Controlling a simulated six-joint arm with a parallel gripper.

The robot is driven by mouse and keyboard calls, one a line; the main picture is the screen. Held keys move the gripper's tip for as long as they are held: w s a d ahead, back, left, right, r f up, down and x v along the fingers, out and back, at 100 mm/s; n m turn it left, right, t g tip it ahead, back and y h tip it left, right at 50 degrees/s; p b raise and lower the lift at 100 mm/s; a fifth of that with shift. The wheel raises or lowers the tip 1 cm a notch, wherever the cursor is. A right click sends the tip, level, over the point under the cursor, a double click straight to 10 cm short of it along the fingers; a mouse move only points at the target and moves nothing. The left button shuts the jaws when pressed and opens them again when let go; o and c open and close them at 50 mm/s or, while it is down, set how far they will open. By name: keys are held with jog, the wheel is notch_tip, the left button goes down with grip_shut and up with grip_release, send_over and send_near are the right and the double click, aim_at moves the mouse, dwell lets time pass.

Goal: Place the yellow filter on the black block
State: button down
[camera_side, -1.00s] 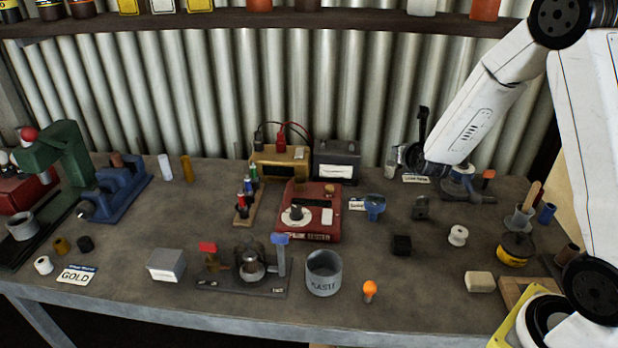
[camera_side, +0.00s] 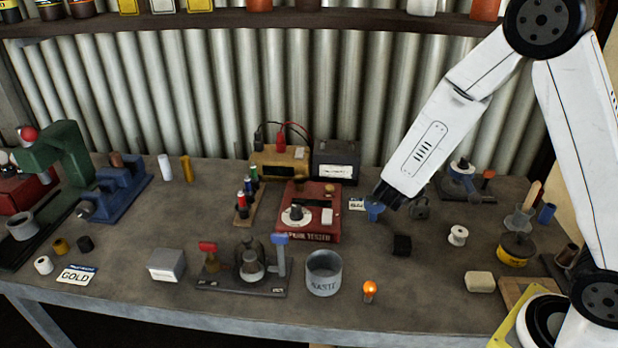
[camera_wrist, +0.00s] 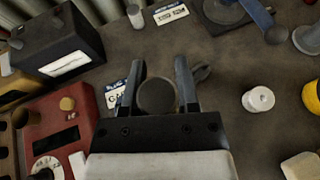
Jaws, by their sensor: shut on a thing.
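A thin yellow upright cylinder (camera_side: 187,168) stands far left, and a short yellow-brown cylinder (camera_side: 60,246) stands by the GOLD label. I cannot tell which is the yellow filter.

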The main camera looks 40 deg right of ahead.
jog(key=s+a+m+g+h, duration=0.1)
jog(key=s+a+m+g, duration=0.2)
jog(key=s, duration=0.3)
jog(key=shift+s+a+f+g, duration=0.3)
jog(key=shift+a+f, duration=0.1)
jog(key=shift+a, duration=0.3)
send_over(406, 236)
jog(key=shift+f, duration=2.25)
jog(key=shift+f, duration=1.75)
jog(key=shift+c, duration=1.8)
grip_release()
